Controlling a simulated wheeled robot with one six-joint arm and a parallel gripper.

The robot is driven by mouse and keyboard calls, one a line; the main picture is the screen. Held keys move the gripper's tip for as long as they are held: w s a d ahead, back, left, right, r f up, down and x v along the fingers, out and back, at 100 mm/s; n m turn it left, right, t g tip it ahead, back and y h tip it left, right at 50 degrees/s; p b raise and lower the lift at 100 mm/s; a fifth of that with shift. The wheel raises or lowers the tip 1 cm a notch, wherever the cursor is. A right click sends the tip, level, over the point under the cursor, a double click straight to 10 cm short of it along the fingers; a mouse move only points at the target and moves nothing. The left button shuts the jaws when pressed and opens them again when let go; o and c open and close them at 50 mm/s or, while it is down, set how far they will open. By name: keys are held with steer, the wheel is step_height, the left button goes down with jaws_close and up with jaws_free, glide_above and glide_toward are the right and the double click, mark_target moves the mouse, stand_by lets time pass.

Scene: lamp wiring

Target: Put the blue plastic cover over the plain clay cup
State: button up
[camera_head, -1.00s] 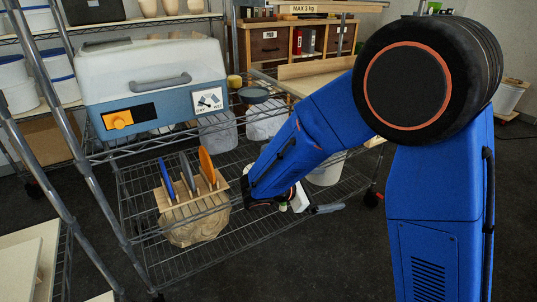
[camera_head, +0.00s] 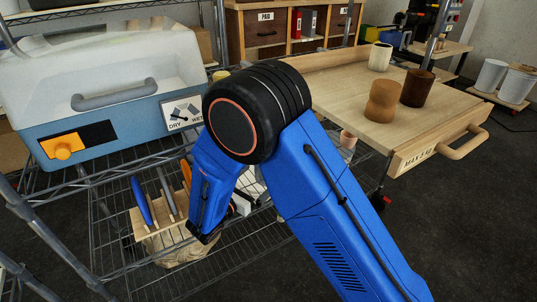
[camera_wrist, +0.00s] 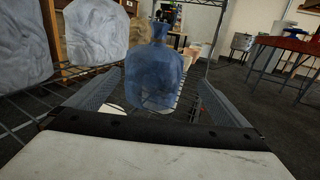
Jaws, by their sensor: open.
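The blue plastic cover (camera_wrist: 155,75) is a see-through, bag-like piece with a gathered top, upright in the middle of the wrist view. My gripper (camera_wrist: 158,92) is open, its grey fingers to the left and right of the cover. I cannot tell whether they touch it. In the head view my arm hides the cover and most of the gripper. On a wooden cart stand a cream cup (camera_head: 380,56), a dark brown cup (camera_head: 417,88) and a tan waisted piece (camera_head: 382,101). I cannot tell which is the plain clay cup.
Pale plastic covers (camera_wrist: 95,30) stand left of my gripper. The wire rack (camera_head: 110,235) holds a wooden holder with upright tools (camera_head: 160,205) and a blue-white box (camera_head: 110,95) above. The wooden cart (camera_head: 320,88) has free top space at its left.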

steer(key=shift+w, duration=0.4)
steer(key=x, duration=0.6)
steer(key=shift+w, duration=0.1)
steer(key=shift+a+r+x, duration=0.1)
steer(key=shift+r+x, duration=0.05)
steer(key=shift+x, duration=1.25)
steer(key=shift+a+r+x, duration=0.15)
steer(key=shift+x, duration=1.2)
steer(key=shift+w, duration=0.1)
steer(key=shift+c, duration=0.3)
steer(key=c, duration=1.1)
steer(key=shift+r, duration=0.1)
